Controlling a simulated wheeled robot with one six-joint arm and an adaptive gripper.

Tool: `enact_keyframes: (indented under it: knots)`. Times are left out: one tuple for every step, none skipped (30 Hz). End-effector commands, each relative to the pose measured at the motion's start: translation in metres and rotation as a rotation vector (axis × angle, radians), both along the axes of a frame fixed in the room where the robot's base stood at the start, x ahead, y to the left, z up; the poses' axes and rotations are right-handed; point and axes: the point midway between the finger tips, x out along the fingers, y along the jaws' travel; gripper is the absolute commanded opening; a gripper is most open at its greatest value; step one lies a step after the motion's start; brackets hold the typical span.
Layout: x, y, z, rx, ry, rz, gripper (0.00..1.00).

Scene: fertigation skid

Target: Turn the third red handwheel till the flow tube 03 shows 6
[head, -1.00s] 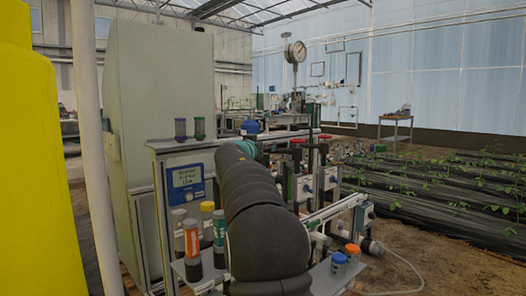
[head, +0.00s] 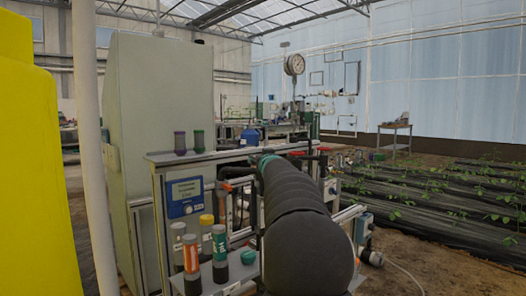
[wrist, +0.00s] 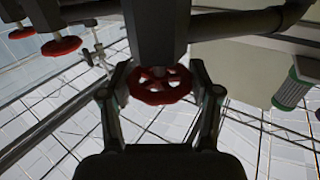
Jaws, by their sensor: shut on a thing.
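A red handwheel (wrist: 160,86) sits between the two fingers of my gripper (wrist: 162,92) in the wrist view. The fingers are closed on its rim from both sides. Two more red handwheels (wrist: 60,46) (wrist: 20,33) show at the upper left of the wrist view, apart from my gripper. In the head view my dark arm hides the held wheel, my gripper and most of the skid's valves. A bit of red (head: 296,153) shows just past the arm. Flow tube 03 and its reading cannot be made out in either view.
A blue-framed display (head: 186,194) is on the skid at left. Orange (head: 191,256) and green (head: 220,246) labelled bottles stand in front of it. A tall grey cabinet (head: 160,110), a white post (head: 88,150) and a yellow body (head: 35,180) are farther left. A round gauge (head: 294,64) stands behind.

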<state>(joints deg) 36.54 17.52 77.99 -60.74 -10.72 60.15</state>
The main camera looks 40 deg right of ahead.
Motion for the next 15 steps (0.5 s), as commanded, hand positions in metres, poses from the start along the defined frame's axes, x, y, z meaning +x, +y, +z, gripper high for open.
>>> enact_keyframes:
  knots:
    - [0.0002,-0.0007,0.0014,0.003,0.002,0.011,0.27]
    - [0.0001,-0.0006,0.0009,0.004,0.001,0.016,0.27]
    - [0.0001,-0.0003,0.0007,0.003,0.001,0.023,0.27]
    - [0.0000,-0.0002,0.0005,0.002,0.000,0.027,0.27]
    - [-0.0001,-0.0003,0.0003,0.002,-0.001,0.030,0.27]
    - [-0.0004,-0.0003,-0.0001,0.002,-0.001,0.034,0.27]
    - [-0.0004,-0.0001,-0.0003,0.001,-0.002,0.036,0.27]
    - [-0.0005,-0.0001,-0.0005,0.001,-0.002,0.038,0.27]
    - [-0.0006,0.0000,-0.0008,0.001,-0.003,0.040,0.27]
    - [-0.0007,0.0000,-0.0010,0.001,-0.003,0.040,0.27]
    - [-0.0007,0.0000,-0.0012,0.001,-0.003,0.041,0.27]
    - [-0.0007,0.0000,-0.0014,0.001,-0.003,0.041,0.27]
    - [-0.0008,0.0001,-0.0014,0.001,-0.003,0.041,0.27]
    - [-0.0008,0.0001,-0.0015,0.001,-0.003,0.041,0.27]
    - [-0.0008,0.0001,-0.0016,0.001,-0.003,0.041,0.27]
